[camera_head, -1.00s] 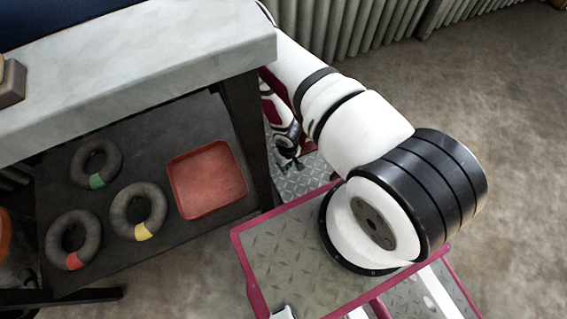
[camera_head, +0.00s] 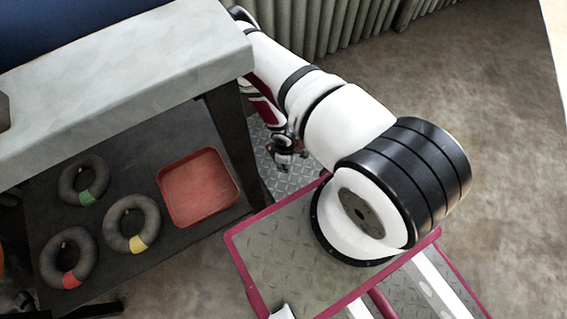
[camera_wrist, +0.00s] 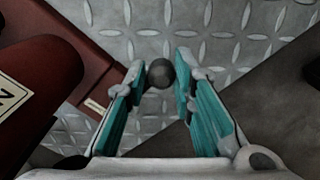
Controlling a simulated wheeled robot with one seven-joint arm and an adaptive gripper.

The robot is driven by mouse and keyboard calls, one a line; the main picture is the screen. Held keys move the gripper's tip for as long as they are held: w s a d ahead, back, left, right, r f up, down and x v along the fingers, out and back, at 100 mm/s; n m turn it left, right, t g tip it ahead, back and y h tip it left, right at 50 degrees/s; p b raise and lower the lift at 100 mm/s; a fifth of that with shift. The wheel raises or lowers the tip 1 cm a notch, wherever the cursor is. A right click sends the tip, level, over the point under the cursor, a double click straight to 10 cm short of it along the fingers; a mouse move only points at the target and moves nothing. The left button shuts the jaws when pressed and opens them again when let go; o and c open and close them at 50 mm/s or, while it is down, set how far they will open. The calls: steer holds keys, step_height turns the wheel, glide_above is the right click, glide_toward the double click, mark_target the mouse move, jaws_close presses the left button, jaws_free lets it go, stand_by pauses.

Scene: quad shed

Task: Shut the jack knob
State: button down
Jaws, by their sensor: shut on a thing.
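The jack knob (camera_wrist: 160,73) is a small dark grey ball. In the wrist view it sits between the tips of my gripper (camera_wrist: 163,76), whose teal-padded fingers are shut on it. A dark red body (camera_wrist: 38,85) with a pale label fills the left of the wrist view, and a red bar (camera_wrist: 88,70) lies beside it. In the head view my gripper (camera_head: 288,158) is small and partly hidden by my arm, just right of the table leg. The knob cannot be made out there.
A grey-topped table (camera_head: 130,85) stands close left of my arm. Its dark lower shelf (camera_head: 130,265) holds a red tray (camera_head: 198,188) and several dark rings, including one with a yellow band (camera_head: 132,224). Diamond plate (camera_wrist: 235,30) lies beneath the gripper. Open floor is at right.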

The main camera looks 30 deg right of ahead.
steer(key=shift+w+a, duration=0.2)
steer(key=shift+w, duration=0.1)
steer(key=c, duration=1.4)
jaws_free()
steer(key=shift+s, duration=0.1)
steer(key=shift+d, duration=0.1)
steer(key=shift+s, duration=0.1)
